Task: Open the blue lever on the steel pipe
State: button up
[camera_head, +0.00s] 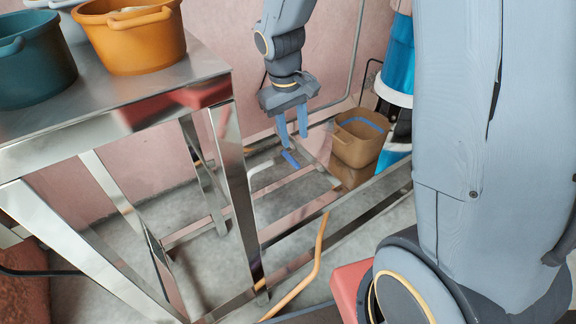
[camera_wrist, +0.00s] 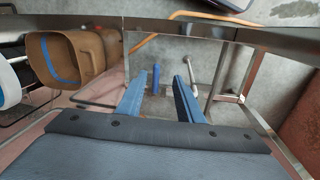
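The blue lever (camera_head: 290,159) sits low near the pink wall, at the end of a short, pale steel pipe (camera_head: 262,166). My gripper (camera_head: 293,141) points down just above the lever, with its two blue fingers apart. In the wrist view the lever (camera_wrist: 156,78) appears in the gap between the open fingers of my gripper (camera_wrist: 160,84), closer to the left one. The steel pipe (camera_wrist: 216,76) shows right of the fingers there. Nothing is held. I cannot tell whether the lever lies between the fingertips or still beyond them.
A steel table (camera_head: 150,92) with an orange tub (camera_head: 130,42) and a teal tub (camera_head: 32,62) stands at left. A brown bin (camera_head: 357,140) is right of the lever. Steel rails and an orange hose (camera_head: 318,262) run below.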

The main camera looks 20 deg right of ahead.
jog(key=b, duration=0.3)
send_near(291, 158)
jog(key=shift+n, duration=0.4)
jog(key=shift+w+d+f+b, duration=0.15)
jog(key=shift+f+b, duration=0.1)
jog(key=shift+f, duration=1.1)
jog(key=shift+s+d+f+b, duration=0.1)
jog(key=shift+d+f+b, duration=0.1)
jog(key=shift+f, duration=1.1)
jog(key=shift+w+d+f+b, duration=0.1)
jog(key=shift+f+b, duration=0.15)
jog(key=shift+f, duration=1.1)
jog(key=shift+c, duration=0.4)
grip_shut()
